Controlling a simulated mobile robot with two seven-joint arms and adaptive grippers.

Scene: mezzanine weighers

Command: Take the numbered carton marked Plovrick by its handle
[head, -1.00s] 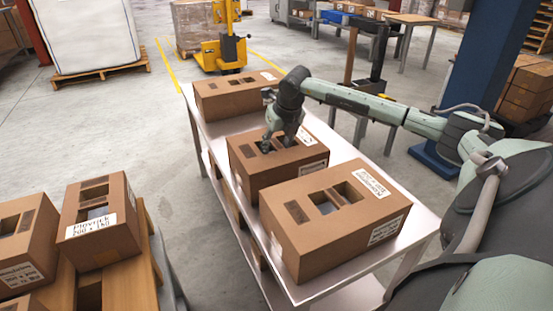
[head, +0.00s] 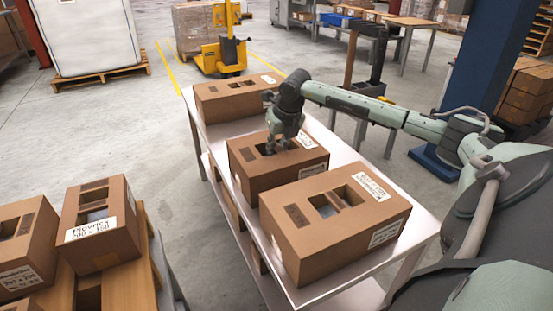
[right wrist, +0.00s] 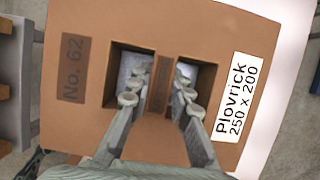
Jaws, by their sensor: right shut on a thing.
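The carton marked Plovrick 250 x 200 (right wrist: 150,148) fills most of the right wrist view, with a dark "No. 62" panel (right wrist: 73,68) on its top. In the head view it is the middle carton (head: 262,172) on the metal table. Its handle (right wrist: 162,82) is a strip between two square openings. My right gripper (right wrist: 157,92) has one finger in each opening and is shut on this handle; it also shows in the head view (head: 278,147). The carton rests on the table. My left gripper is not in view.
Another carton (head: 300,250) stands near on the same table (head: 350,285), and one (head: 225,102) at its far end. At the left, a carton marked Plovrick 200 x 150 (head: 120,240) stands beside another carton (head: 40,235). Open floor lies between.

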